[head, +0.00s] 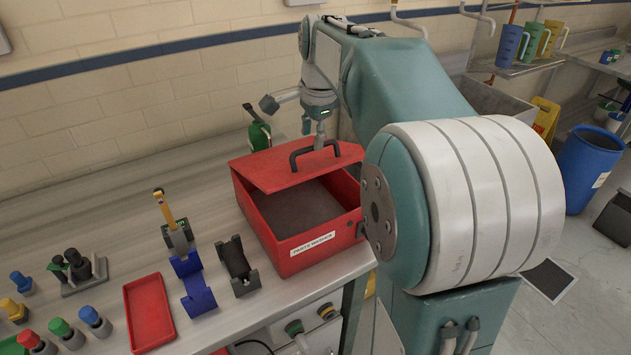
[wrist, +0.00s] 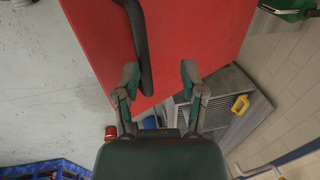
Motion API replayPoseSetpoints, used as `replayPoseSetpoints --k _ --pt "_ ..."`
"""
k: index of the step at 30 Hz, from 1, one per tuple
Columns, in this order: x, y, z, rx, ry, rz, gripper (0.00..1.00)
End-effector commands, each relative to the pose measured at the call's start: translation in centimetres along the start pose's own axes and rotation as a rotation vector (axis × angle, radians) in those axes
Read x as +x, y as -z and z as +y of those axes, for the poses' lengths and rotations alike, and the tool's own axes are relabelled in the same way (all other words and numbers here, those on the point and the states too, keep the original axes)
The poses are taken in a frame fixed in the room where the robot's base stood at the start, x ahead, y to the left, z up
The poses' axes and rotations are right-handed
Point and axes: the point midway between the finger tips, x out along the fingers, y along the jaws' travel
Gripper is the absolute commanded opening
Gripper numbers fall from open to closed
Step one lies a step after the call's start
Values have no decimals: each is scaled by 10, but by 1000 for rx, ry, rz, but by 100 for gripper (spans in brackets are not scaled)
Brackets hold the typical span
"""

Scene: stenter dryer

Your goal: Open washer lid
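The red parts washer (head: 268,215) stands on the bench in the head view, with a white label on its front. Its red lid (head: 268,174) is partly raised, and the dark inside shows below it. A black handle (head: 293,158) is on the lid. My gripper (head: 321,138) is at the right end of the handle. In the wrist view, my gripper (wrist: 160,76) has its fingers spread apart. The handle (wrist: 140,40) lies close to the left finger, with a gap to the right finger. Whether the finger touches it is unclear. The lid (wrist: 195,35) fills the upper middle.
A green bottle (head: 259,135) stands behind the washer. A red tray (head: 149,312), a blue holder (head: 195,288) and a black holder (head: 237,266) lie to its left on the bench. A blue barrel (head: 590,165) stands on the floor at the right.

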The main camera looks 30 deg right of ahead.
Motion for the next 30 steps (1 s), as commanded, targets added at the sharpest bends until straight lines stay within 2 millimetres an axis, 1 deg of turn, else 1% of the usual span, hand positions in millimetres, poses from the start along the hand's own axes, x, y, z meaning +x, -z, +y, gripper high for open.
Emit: replayPoseSetpoints --k 3,9,15,19,30 --pt "15 1 13 1 -2 0 51" --pt "41 -1 31 0 -2 2 51" --pt "61 -1 43 -1 -1 2 51" --pt "67 -1 46 -1 1 2 51" --pt "68 -1 47 -1 0 2 51"
